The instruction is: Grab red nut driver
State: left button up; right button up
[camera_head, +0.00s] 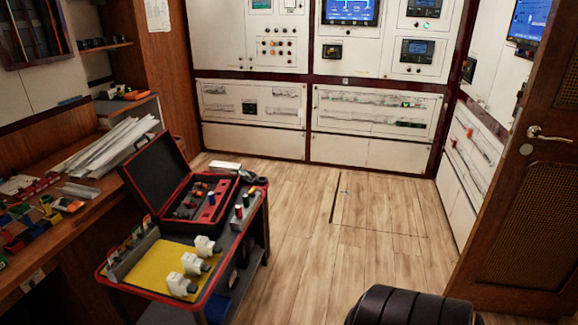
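An open black toolbox (152,172) with red edges stands on a cart at the left centre. On the cart's right side is a narrow grey holder (236,226) with small upright coloured handles. One of them is red (239,211) and looks like the red nut driver, but it is too small to be sure. Neither of my grippers is in view.
White fittings (193,264) stand on a yellow surface (150,268) at the cart's front. A cluttered wooden bench (62,232) is at left. Wooden floor (310,235) is clear right of the cart. A wooden door (525,200) stands at right. A dark ribbed shape (410,308) is unclear.

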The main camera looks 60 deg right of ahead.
aim_at(237, 208)
jog(key=z, duration=1.5)
jog(key=i+l+u, duration=0.1)
jog(key=u, duration=0.4)
jog(key=i+l+u, duration=0.25)
jog(key=u, duration=0.25)
jog(key=i+l+u, duration=0.1)
jog(key=u, duration=0.4)
jog(key=l, duration=0.1)
